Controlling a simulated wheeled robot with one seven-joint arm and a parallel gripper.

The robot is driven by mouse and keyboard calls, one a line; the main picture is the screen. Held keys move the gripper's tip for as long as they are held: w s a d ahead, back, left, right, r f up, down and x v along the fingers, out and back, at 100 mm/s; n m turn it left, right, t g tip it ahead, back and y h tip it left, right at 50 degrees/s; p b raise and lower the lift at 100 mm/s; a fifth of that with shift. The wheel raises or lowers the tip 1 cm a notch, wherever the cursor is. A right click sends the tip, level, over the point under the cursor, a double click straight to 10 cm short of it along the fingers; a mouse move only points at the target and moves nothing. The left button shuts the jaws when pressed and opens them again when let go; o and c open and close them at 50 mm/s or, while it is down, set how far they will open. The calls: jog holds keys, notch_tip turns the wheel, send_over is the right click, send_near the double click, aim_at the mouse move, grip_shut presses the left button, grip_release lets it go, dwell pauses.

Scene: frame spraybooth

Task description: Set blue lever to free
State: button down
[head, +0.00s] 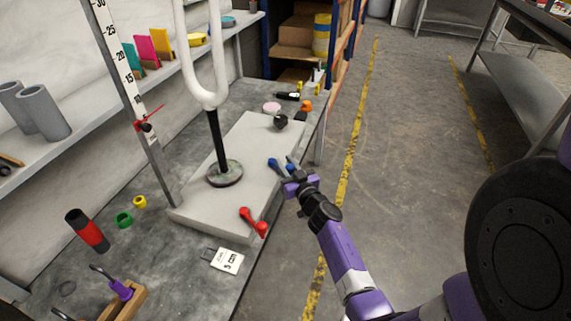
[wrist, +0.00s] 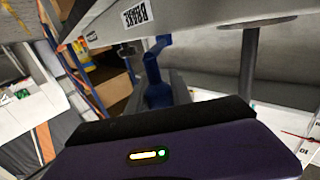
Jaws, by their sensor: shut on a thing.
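The blue lever (head: 274,164) sits on the right edge of the pale grey base block (head: 232,205) in the head view. My gripper (head: 290,169) is at that edge, shut on the blue lever. In the wrist view the blue lever (wrist: 154,72) stands between the gripper's fingers, its lower part partly hidden by them. I cannot read any free mark in these frames.
A red lever (head: 253,222) is on the block's front right, and a black knob (head: 280,121) is at its far end. A white forked stand (head: 207,95) rises from the block. A "5 cm" card (head: 227,260) lies in front. Open floor lies to the right.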

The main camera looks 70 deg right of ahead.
jog(key=shift+r, duration=0.1)
jog(key=d+n+t+y+b, duration=0.1)
jog(key=d+n+y+b, duration=0.3)
jog(key=n+y+b, duration=0.3)
jog(key=w+d+n+t+y+b, duration=0.1)
jog(key=d+n+y+b, duration=0.3)
jog(key=y+b, duration=0.9)
jog(key=n, duration=0.2)
jog(key=shift+w+d+f+n, duration=0.15)
jog(key=shift+d+f+n, duration=0.15)
jog(key=shift+n, duration=0.1)
jog(key=shift+w+r+y+b, duration=0.1)
jog(key=shift+r+y+b, duration=0.2)
jog(key=shift+b, duration=0.2)
jog(key=c, duration=1.1)
grip_release()
jog(key=shift+f, duration=0.1)
jog(key=shift+d, duration=0.1)
